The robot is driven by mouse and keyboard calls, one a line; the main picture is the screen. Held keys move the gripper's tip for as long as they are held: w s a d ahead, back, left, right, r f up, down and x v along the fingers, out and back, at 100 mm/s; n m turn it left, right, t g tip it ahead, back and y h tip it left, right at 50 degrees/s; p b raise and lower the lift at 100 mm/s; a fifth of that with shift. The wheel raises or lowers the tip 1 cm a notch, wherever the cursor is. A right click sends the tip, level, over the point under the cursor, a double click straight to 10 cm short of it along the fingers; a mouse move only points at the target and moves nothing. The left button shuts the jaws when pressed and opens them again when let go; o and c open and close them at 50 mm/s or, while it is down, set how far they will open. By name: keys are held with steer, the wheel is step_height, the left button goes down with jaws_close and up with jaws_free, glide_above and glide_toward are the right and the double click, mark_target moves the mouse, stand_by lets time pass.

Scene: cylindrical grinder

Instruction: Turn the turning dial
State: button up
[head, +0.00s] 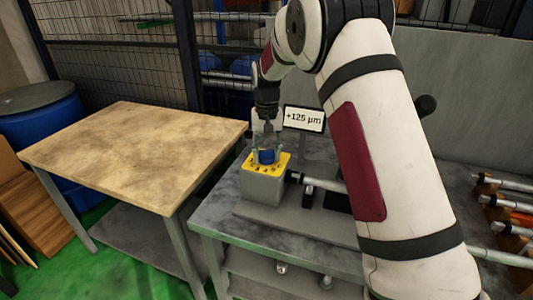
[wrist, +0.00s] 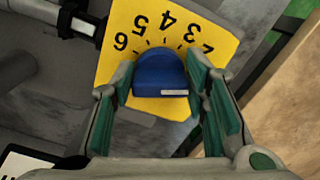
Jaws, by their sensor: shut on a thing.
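The turning dial is a round blue knob (head: 267,156) on a yellow plate (head: 283,166) atop a grey block. In the wrist view the blue knob (wrist: 158,76) has a pale strip on its near side. The yellow scale plate (wrist: 212,38) shows black tick marks and the numbers 2 to 6, partly hidden by my fingers. My gripper (head: 266,144) points down over the knob. In the wrist view my gripper (wrist: 163,72) has its green-padded fingers on both sides of the knob and is shut on it.
A display (head: 303,119) behind the dial reads +125 µm. The dial's block (head: 263,190) stands on a grey metal table (head: 222,218). A rod (head: 325,184) lies to the right of it. A bare wooden-topped table (head: 140,155) stands left; a blue barrel (head: 50,115) is beyond.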

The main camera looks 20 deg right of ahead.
mark_target(267, 150)
steer(key=shift+d+n+b, duration=0.1)
steer(key=shift+n+b, duration=0.35)
steer(key=shift+n, duration=1.65)
steer(key=o, duration=1.1)
steer(key=shift+r, duration=0.1)
step_height(267, 150, up, 12)
steer(key=shift+f, duration=0.1)
